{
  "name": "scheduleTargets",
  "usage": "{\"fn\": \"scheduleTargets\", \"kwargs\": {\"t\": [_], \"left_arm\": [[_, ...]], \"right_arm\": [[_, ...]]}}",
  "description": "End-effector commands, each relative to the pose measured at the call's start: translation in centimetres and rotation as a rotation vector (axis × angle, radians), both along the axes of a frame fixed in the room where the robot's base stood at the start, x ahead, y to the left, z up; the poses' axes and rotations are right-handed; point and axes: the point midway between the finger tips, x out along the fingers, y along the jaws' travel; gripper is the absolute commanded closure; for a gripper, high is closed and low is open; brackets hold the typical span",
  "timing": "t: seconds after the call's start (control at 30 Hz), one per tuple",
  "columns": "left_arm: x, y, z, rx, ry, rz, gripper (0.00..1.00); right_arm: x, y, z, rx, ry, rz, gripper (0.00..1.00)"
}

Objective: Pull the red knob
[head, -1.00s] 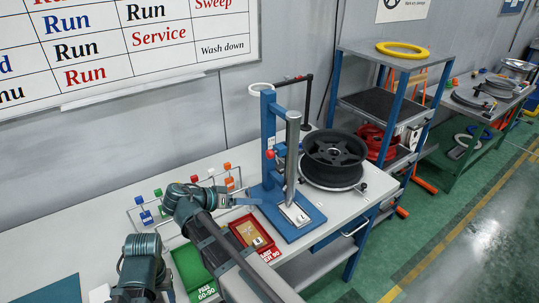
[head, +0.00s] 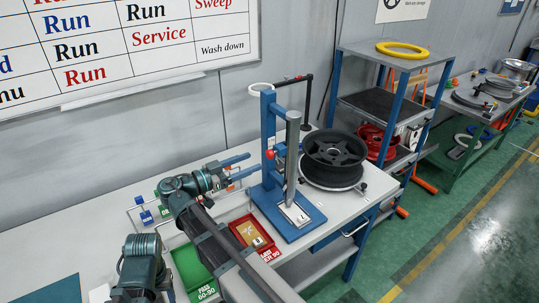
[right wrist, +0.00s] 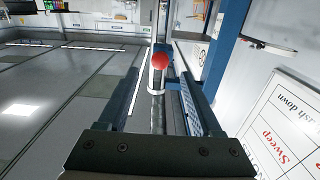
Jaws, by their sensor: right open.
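In the right wrist view the red knob (right wrist: 159,61) shows beyond the gap between the fingers. My right gripper (head: 254,163) is open and empty, its two blue fingers pointing at the knob from the left, seemingly just short of it. In the right wrist view the right gripper (right wrist: 158,78) has one finger on each side of the knob's line. I cannot tell whether anything touches. My left gripper is out of view.
A dark wheel (head: 335,150) sits on a round stand right of the press. A red tray (head: 238,228) and a green tray (head: 186,262) lie in front. Small coloured blocks on a wire rack are partly hidden behind my right arm. A shelf unit (head: 390,55) stands at right.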

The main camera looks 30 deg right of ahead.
Motion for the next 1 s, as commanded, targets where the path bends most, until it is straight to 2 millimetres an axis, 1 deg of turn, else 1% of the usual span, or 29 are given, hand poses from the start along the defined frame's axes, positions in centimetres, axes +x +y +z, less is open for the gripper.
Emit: {"fn": "scheduleTargets", "kwargs": {"t": [0.03, 0.2, 0.4, 0.6, 0.87, 0.93, 1.0], "left_arm": [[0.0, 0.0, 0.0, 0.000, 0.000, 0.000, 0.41], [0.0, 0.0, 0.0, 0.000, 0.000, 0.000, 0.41], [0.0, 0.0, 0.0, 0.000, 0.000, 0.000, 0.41], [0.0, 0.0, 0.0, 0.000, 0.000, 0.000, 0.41], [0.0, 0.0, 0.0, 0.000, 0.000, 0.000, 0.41], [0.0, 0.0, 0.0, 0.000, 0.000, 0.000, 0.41], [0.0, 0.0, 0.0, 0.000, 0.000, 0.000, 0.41]], "right_arm": [[0.0, -1.2, 0.0, 0.000, 0.000, -0.004, 0.34], [0.3, -4.4, 0.0, 0.001, 0.001, -0.004, 0.34], [0.5, -6.8, 0.0, 0.001, 0.001, -0.002, 0.34], [0.6, -7.7, 0.0, 0.001, 0.001, 0.001, 0.34], [0.6, -7.8, 0.0, 0.001, 0.001, 0.001, 0.34], [0.6, -7.8, 0.0, 0.001, 0.001, 0.001, 0.43], [0.6, -7.8, 0.0, 0.001, 0.001, 0.000, 0.55]]}}
